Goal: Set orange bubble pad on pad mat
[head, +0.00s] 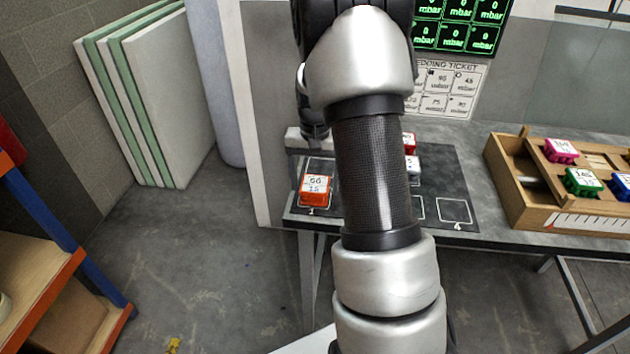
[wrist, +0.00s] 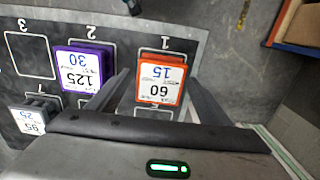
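The orange bubble pad (head: 315,190), with a white number label, sits on the dark pad mat (head: 456,178) near its front left corner. In the wrist view the orange pad (wrist: 161,80) lies within the white outline marked 1 on the mat (wrist: 118,58). My gripper (wrist: 157,82) is open, with one finger on each side of the orange pad and a visible gap to both. In the head view my arm hides most of the gripper and the middle of the mat.
A purple pad (wrist: 83,68) in outline 2 and a grey pad (wrist: 36,116) are close by on the mat. A red pad (head: 409,144) shows behind my arm. A wooden tray (head: 510,185) holding pink, green and blue pads stands to the right. Outline 3 (wrist: 30,55) is empty.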

